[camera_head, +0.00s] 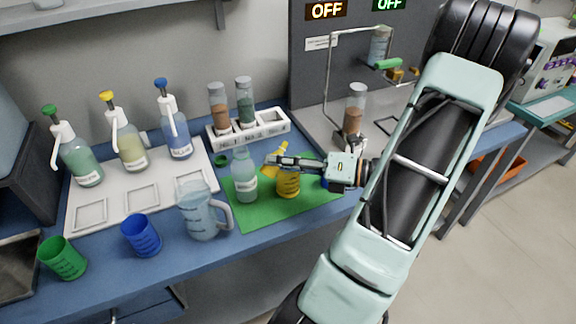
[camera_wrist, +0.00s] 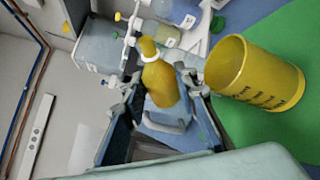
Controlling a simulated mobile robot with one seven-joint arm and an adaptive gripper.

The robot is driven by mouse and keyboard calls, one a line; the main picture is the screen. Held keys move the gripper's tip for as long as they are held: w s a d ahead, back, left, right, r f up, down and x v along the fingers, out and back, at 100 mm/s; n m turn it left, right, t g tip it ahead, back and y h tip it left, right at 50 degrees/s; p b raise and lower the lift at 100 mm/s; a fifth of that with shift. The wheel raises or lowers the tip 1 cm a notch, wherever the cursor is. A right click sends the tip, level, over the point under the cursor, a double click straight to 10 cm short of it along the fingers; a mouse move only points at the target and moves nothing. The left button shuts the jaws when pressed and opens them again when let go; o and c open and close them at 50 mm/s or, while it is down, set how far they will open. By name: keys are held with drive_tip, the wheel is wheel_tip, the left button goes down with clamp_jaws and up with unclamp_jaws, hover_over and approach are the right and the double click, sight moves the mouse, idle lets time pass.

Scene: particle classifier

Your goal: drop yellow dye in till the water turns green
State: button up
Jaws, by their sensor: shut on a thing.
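My gripper (camera_head: 274,162) is shut on a small yellow dye bottle (camera_head: 280,148), which looks tilted above the green mat (camera_head: 305,203). In the wrist view the yellow dye bottle (camera_wrist: 160,84), with a white ring round its neck, sits between the fingers. A yellow cup (camera_head: 288,184) stands on the mat just below my gripper; it also shows in the wrist view (camera_wrist: 262,75), apart from the held bottle. A clear bottle (camera_head: 244,182) with pale blue-green contents stands upright left of my fingertips. I cannot see a drop falling.
A clear pitcher (camera_head: 203,213), a blue cup (camera_head: 141,237) and a green cup (camera_head: 63,260) stand along the front. Several pump bottles stand on a white tray (camera_head: 115,209) at left. A white rack (camera_head: 272,122) with brown and dark tubes is behind.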

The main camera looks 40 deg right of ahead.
drive_tip(key=shift+a+r+m+t+b, duration=0.2)
drive_tip(key=shift+r+m+t+b, duration=0.15)
drive_tip(key=shift+m, duration=0.35)
idle(2.0)
drive_tip(key=shift+a+f+m+t+y+b, duration=0.1)
drive_tip(key=shift+f+m+t+y+b, duration=0.25)
drive_tip(key=shift+m+b, duration=0.6)
idle(1.5)
drive_tip(key=shift+r+m+t+y+p, duration=0.3)
drive_tip(key=shift+m+p, duration=0.45)
drive_tip(key=shift+p, duration=0.9)
idle(1.2)
